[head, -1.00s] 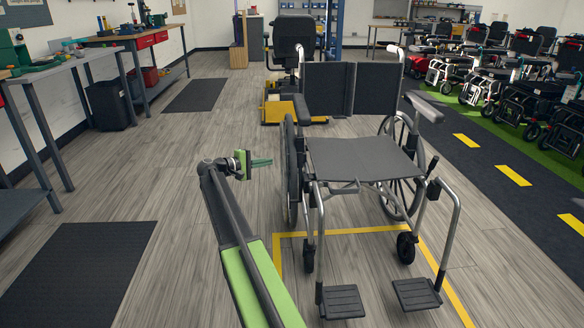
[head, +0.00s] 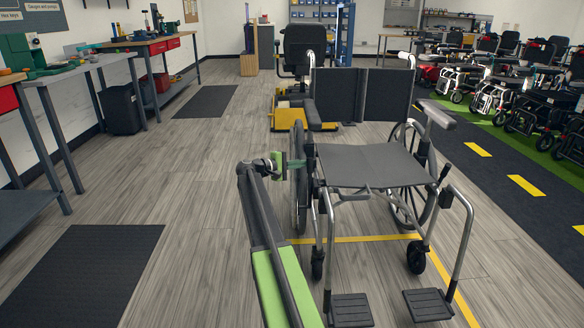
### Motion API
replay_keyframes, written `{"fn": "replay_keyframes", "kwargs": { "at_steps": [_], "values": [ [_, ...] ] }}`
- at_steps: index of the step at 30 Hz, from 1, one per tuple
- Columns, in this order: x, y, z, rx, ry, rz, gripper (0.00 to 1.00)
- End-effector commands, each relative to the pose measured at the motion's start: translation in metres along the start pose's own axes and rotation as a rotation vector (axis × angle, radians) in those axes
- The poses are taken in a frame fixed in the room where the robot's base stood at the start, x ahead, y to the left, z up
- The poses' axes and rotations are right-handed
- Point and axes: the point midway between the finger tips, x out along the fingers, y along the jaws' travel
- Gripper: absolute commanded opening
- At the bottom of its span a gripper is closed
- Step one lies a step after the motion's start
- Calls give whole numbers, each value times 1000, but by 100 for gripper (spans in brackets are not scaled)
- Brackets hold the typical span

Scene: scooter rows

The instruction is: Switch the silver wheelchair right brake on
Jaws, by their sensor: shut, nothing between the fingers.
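The silver wheelchair (head: 372,165) stands facing me, with a dark seat, a dark backrest and silver tubes. Its right wheel (head: 300,205) is on the picture's left side, seen nearly edge-on. My gripper (head: 296,163), with green fingers, is shut and empty. The right brake lever cannot be made out clearly among the dark parts by the front of that wheel.
Footplates (head: 350,310) stick out toward me at the front. A yellow floor line (head: 350,239) runs under the chair. A black and yellow seated machine (head: 300,75) stands behind. Workbenches (head: 85,62) line the left; scooters (head: 500,85) line the right. The floor to the left is open.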

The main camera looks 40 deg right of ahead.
Motion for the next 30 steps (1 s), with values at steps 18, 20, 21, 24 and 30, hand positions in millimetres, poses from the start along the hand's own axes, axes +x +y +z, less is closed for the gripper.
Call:
{"fn": "replay_keyframes", "kwargs": {
  "at_steps": [18,20,21,24,30],
  "values": [
    [11,1,-2,-1,5,1,0],
    [10,0,-1,-1,5,1,0],
    [9,1,0,-1,5,1,0],
    [7,1,3,-1,4,2,0],
    [2,2,12,-1,3,2,0]
  ]
}}
